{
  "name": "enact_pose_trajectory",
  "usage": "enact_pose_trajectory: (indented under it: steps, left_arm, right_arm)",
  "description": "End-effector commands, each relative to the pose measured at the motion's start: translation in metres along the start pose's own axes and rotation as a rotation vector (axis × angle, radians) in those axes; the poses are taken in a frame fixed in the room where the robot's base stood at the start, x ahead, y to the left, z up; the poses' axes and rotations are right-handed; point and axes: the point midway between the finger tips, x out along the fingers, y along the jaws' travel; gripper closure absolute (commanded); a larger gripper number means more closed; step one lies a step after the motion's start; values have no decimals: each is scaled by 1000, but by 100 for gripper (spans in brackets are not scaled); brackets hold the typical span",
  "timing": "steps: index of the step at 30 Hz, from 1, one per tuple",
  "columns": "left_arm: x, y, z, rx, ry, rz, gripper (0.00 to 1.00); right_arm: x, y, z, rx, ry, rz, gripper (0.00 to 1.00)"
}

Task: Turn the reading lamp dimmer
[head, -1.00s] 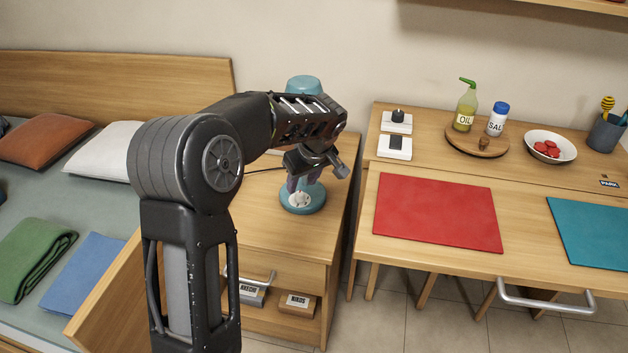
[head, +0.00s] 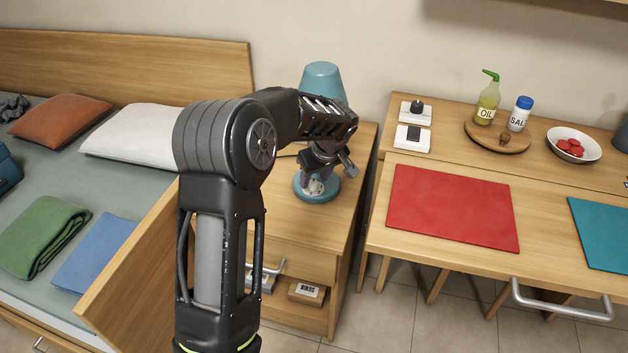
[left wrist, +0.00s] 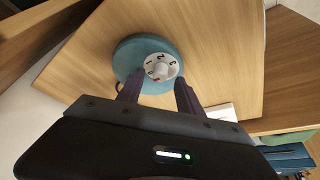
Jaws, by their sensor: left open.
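The reading lamp has a teal shade (head: 323,82) and a round teal base (head: 322,196) on the wooden nightstand. Its white dimmer dial (head: 316,188) sits on the base and shows better in the left wrist view (left wrist: 152,62), with dark numbers around a pale central knob (left wrist: 160,69). My left gripper (head: 312,180) hangs over the base in front of the lamp. In the left wrist view its two dark fingers (left wrist: 158,90) are open, one at each lower side of the dial. I cannot tell whether they touch it. My right gripper is not in view.
The bed with pillows lies to the left. The desk to the right holds a red mat (head: 452,208), a black round knob on a white plate (head: 416,108) and a white plate with a dark switch (head: 412,139). My left forearm covers part of the nightstand.

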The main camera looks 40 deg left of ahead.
Motion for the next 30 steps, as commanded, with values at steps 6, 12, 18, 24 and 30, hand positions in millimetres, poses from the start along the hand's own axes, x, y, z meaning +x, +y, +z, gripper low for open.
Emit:
enact_pose_trajectory:
  steps: [6,12,18,24,30]
  left_arm:
    - [16,0,0,0,0,1,57]
    - [16,0,0,0,0,1,57]
    - [16,0,0,0,0,1,70]
    - [16,0,0,0,0,1,86]
    - [16,0,0,0,0,1,100]
  right_arm:
    - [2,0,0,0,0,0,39]
    - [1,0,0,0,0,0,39]
    - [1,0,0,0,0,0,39]
    - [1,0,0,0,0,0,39]
    - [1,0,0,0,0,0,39]
